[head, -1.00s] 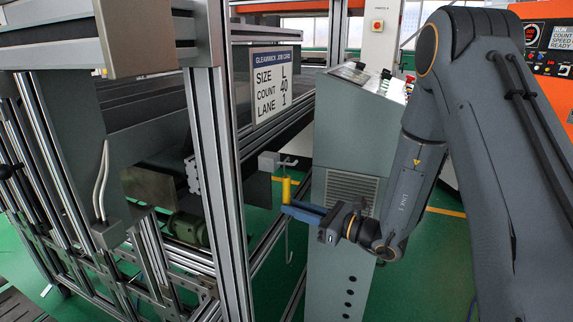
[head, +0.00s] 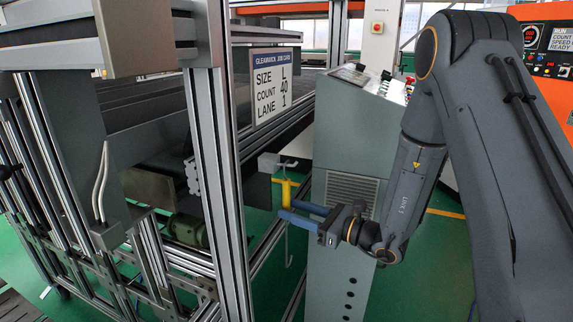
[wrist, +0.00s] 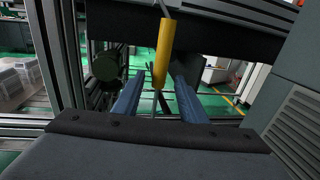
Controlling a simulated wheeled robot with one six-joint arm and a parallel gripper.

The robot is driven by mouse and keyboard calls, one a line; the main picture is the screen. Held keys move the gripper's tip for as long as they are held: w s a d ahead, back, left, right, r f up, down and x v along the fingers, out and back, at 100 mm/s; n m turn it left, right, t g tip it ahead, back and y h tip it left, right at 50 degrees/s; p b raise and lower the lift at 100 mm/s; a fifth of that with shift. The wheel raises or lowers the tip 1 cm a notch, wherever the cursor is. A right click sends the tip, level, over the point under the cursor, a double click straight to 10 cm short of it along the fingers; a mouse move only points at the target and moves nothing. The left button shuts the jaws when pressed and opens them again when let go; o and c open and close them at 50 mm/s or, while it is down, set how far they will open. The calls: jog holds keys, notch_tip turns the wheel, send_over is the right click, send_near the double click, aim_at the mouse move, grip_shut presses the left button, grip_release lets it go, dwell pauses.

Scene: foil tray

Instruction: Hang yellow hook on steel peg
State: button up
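The yellow hook (head: 285,193) is upright in the head view, with a thin grey wire above and below its yellow grip. Its upper wire meets the steel peg (head: 289,163) on a small grey block; how it sits there is too small to tell. My gripper (head: 286,209) is open, its two blue fingers apart on either side of the grip's lower part. In the wrist view, the yellow hook (wrist: 163,52) stands between and beyond the open fingers (wrist: 158,84). The peg end is out of that view.
An aluminium frame (head: 222,200) with a job card (head: 270,85) stands left of the hook. A grey control cabinet (head: 340,230) stands close on the right, near my gripper. Green floor (head: 440,270) is open at the lower right.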

jog(key=b+v, duration=0.2)
jog(key=v, duration=0.5)
jog(key=s+f+n+g+h, duration=0.25)
jog(key=s+n+g, duration=0.35)
jog(key=s, duration=0.4)
jog(key=s+f+n+g+h, duration=0.2)
jog(key=s+n+g+h, duration=0.35)
jog(key=s, duration=0.55)
jog(key=w+d+n+t+h, duration=0.1)
jog(key=d+n+t+h, duration=0.2)
jog(key=d+n+h, duration=0.4)
jog(key=shift+d+n+h, duration=0.4)
jog(key=shift+d+n, duration=2.35)
jog(key=shift+d, duration=0.65)
jog(key=shift+w+r+t, duration=0.1)
jog(key=shift+t, duration=0.15)
jog(key=shift+c, duration=0.2)
